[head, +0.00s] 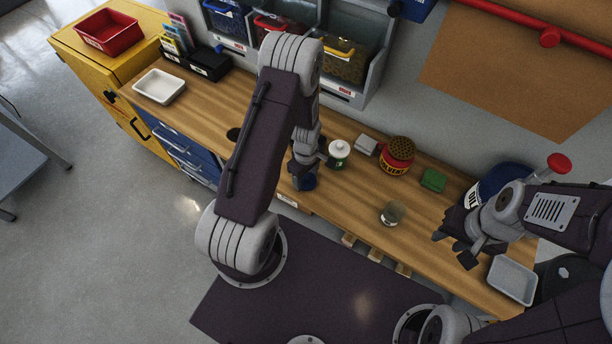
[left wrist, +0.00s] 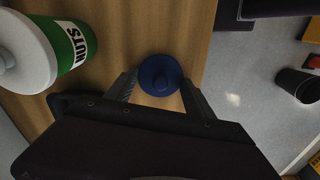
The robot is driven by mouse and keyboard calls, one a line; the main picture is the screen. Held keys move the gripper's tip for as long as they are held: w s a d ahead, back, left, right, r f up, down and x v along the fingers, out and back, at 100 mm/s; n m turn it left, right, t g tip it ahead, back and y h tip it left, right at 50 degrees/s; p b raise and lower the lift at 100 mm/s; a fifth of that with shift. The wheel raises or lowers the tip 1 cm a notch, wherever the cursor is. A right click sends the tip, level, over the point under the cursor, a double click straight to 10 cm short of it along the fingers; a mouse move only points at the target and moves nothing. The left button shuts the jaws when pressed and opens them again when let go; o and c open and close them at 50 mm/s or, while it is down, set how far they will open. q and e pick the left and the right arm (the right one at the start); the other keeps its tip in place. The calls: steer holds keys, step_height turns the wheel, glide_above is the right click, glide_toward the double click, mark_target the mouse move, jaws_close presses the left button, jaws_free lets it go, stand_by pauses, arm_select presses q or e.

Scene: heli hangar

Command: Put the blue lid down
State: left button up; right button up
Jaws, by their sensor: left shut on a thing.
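The round blue lid (left wrist: 160,76) is between the two fingers of my left gripper in the left wrist view, with a knob on its top. My left gripper (left wrist: 160,92) is shut on it. In the head view the blue lid (head: 308,184) shows just below my left gripper (head: 305,170), near the workbench's front edge. I cannot tell whether the lid touches the wood. My right gripper (head: 453,250) is open and empty over the right part of the workbench (head: 355,190).
A green NUTS jar with white lid (head: 339,153) stands close to my left gripper. White trays (head: 160,86) (head: 512,280) lie at both ends.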

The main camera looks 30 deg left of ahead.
mark_target(306, 177)
arm_select(q)
steer(key=o, duration=0.8)
steer(key=shift+f, duration=0.2)
steer(key=o, duration=0.5)
steer(key=shift+c, duration=0.2)
steer(key=shift+r, duration=0.25)
step_height(306, 177, up, 12)
steer(key=s+d+r+m+b, duration=0.1)
steer(key=s+d+m+b, duration=0.1)
steer(key=s+m, duration=0.2)
steer(key=s+d+r+m+t+b, duration=0.1)
steer(key=s+d+r+m, duration=0.1)
steer(key=m, duration=0.8)
steer(key=shift+s+d+r+m+b, duration=0.15)
steer(key=shift+s+d+m+b, duration=0.3)
steer(key=shift+s, duration=0.8)
